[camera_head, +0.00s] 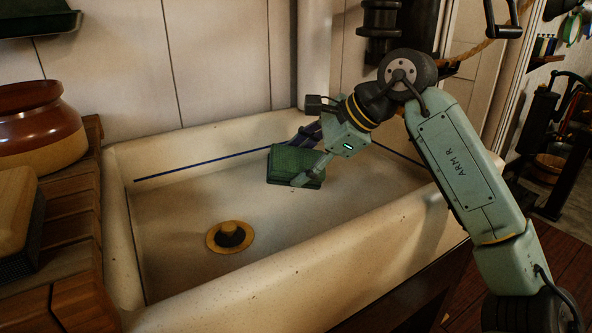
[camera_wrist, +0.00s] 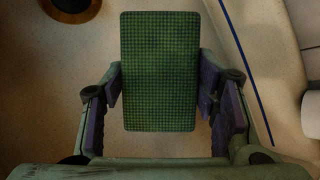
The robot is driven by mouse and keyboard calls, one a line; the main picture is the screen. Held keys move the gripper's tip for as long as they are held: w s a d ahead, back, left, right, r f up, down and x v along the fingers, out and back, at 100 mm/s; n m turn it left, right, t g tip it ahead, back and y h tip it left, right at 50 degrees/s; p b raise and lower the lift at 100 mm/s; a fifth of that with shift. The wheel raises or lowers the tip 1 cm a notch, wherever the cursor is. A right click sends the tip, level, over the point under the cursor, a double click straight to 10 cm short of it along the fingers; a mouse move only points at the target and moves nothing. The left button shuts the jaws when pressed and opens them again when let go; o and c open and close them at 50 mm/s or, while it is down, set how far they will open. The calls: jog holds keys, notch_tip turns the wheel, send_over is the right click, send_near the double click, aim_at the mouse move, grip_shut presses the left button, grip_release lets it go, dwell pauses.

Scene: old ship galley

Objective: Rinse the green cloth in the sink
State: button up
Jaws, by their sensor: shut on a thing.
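The green cloth (camera_head: 292,163) is a folded, block-like piece inside the white sink (camera_head: 300,240), toward its back right. In the wrist view the cloth (camera_wrist: 158,70) shows a fine checked weave and sits between the purple-padded fingers. My gripper (camera_head: 300,158) is shut on the cloth, with the pads at its two sides; it also shows in the wrist view (camera_wrist: 158,90). The cloth is low in the basin; I cannot tell whether it touches the bottom. A brass drain with a dark plug (camera_head: 230,236) is in the basin floor, left of the cloth. No water is clearly visible.
A wooden draining board (camera_head: 65,225) lies left of the sink, with a brown jar (camera_head: 38,125) and a wooden block-like brush (camera_head: 20,215) on it. The sink's walls surround my gripper. The basin floor between cloth and drain is clear.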

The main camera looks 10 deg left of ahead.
aim_at(302, 160)
notch_tip(302, 160, up, 12)
jog(key=p, duration=0.8)
dwell(0.3)
dwell(2.0)
notch_tip(302, 160, up, 4)
jog(key=p, duration=0.3)
jog(key=shift+f, duration=0.1)
dwell(0.3)
jog(key=shift+f+b, duration=0.4)
jog(key=shift+f, duration=0.05)
